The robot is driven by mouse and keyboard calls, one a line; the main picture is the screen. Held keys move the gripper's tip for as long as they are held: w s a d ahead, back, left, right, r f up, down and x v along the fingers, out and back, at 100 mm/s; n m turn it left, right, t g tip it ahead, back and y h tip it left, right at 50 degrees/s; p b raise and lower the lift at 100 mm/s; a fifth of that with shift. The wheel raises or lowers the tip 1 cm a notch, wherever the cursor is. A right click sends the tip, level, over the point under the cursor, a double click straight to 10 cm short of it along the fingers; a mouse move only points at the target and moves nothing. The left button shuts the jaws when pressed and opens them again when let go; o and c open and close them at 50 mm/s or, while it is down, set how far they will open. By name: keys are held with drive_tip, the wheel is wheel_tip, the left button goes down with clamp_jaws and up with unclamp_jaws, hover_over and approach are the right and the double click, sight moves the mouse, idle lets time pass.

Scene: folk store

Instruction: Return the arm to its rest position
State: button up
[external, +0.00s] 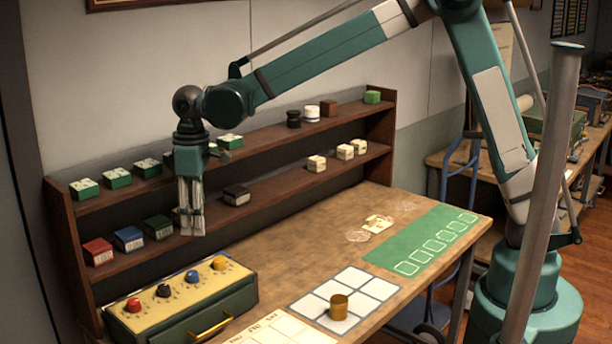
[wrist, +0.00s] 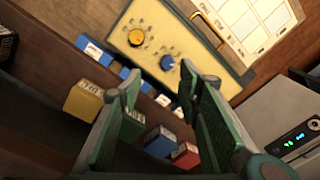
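My arm reaches left across the external view, bent at the elbow. My gripper (external: 191,232) points down in front of the two-tier wooden shelf (external: 283,138), near the lower tier. In the wrist view my gripper (wrist: 158,80) has its two green fingers apart, with nothing held between them. Beyond the fingers, a green box (wrist: 132,126), a blue box (wrist: 158,141) and a red box (wrist: 185,155) stand on the shelf. A yellow box (wrist: 84,101) stands left of the fingers in the wrist view; in the external view it is mostly hidden behind my gripper.
A box with coloured knobs (external: 178,283) and a brass handle stands below my gripper. A brass cylinder (external: 339,306) stands on a white grid (external: 372,289). A green mat (external: 425,245) lies at the table's right. Small blocks (external: 345,151) stand on the shelf. The table's middle is mostly clear.

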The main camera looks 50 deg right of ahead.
drive_tip(key=s+d+r+m+t+b, duration=0.1)
drive_tip(key=s+d+r, duration=0.2)
drive_tip(key=d, duration=0.6)
drive_tip(key=s+d+r+m+t+b, duration=0.1)
drive_tip(key=s+d+r+m, duration=0.15)
drive_tip(key=d, duration=0.55)
drive_tip(key=s+d+r+t, duration=0.1)
drive_tip(key=s+d+r, duration=0.3)
drive_tip(key=d, duration=0.5)
drive_tip(key=s+d+f+m+t+b, duration=0.1)
drive_tip(key=s+d+f+m+t, duration=0.1)
drive_tip(key=s+d, duration=0.7)
drive_tip(key=s+d+f+m+t+b, duration=0.2)
drive_tip(key=s+d+f, duration=0.2)
drive_tip(key=s+d, duration=0.6)
drive_tip(key=shift+d+f+h, duration=0.3)
drive_tip(key=shift+d+f, duration=0.1)
drive_tip(key=shift+d, duration=0.25)
